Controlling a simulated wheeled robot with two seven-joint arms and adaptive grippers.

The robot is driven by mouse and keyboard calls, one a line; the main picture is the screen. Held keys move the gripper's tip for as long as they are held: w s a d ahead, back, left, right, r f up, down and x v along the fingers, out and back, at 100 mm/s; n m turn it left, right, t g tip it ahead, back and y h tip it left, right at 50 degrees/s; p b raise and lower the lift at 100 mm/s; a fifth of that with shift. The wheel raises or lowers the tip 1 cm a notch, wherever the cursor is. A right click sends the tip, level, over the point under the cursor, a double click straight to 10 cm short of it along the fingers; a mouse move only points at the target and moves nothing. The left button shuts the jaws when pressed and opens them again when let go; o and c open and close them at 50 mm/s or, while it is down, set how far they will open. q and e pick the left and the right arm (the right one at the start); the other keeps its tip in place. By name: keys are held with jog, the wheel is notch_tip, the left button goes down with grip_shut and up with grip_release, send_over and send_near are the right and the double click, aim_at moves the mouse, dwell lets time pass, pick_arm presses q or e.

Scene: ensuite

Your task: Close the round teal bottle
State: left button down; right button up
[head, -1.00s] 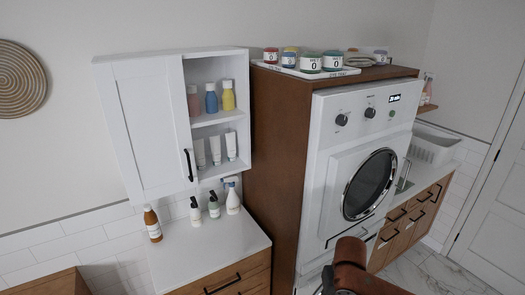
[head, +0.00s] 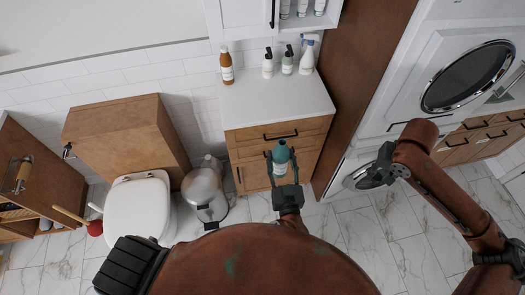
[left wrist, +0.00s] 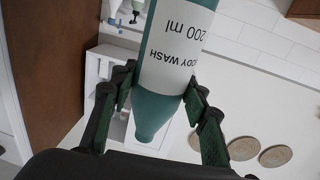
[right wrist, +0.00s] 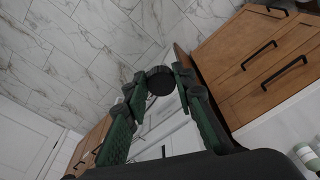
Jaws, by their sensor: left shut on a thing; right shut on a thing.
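The teal bottle (head: 280,158), round with a white label, is held upright in front of the wooden drawers in the head view. My left gripper (head: 284,180) is shut around it. In the left wrist view the bottle (left wrist: 158,112) shows its "BODY WASH 200 ml" label upside down and a tapered end without a visible cap. My right gripper (head: 376,174) is to the right of the bottle, well apart from it. In the right wrist view its fingertips are shut on a round black cap (right wrist: 160,80).
A white counter (head: 275,100) carries an amber bottle (head: 226,67) and several pump or spray bottles. A toilet (head: 138,210) and a metal bin (head: 205,190) stand at left. A tall brown cabinet and white machines (head: 425,105) are at right. Marble floor lies between.

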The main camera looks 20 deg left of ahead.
pick_arm(q)
jog(key=d+m+h, duration=0.2)
jog(key=d, duration=0.1)
jog(key=w+d+t+h, duration=0.1)
jog(key=d+h, duration=0.1)
jog(key=shift+d+f+m, duration=0.2)
jog(key=shift+f+m, duration=0.1)
jog(key=shift+m, duration=0.1)
jog(key=shift+s+f, duration=0.1)
pick_arm(e)
jog(key=a+r+n, duration=0.4)
jog(key=a+r, duration=0.1)
jog(key=a, duration=0.4)
jog(key=s+a+r+n, duration=0.1)
jog(key=a+r+n, duration=0.3)
jog(key=a, duration=0.4)
jog(key=a+r+n+y, duration=0.1)
jog(key=a+r+n, duration=0.4)
jog(key=a, duration=0.4)
jog(key=shift+s+a+r+g, duration=0.3)
jog(key=shift+s+a+r, duration=0.1)
jog(key=shift+r, duration=0.3)
jog(key=shift+d, duration=0.1)
jog(key=shift+f, duration=2)
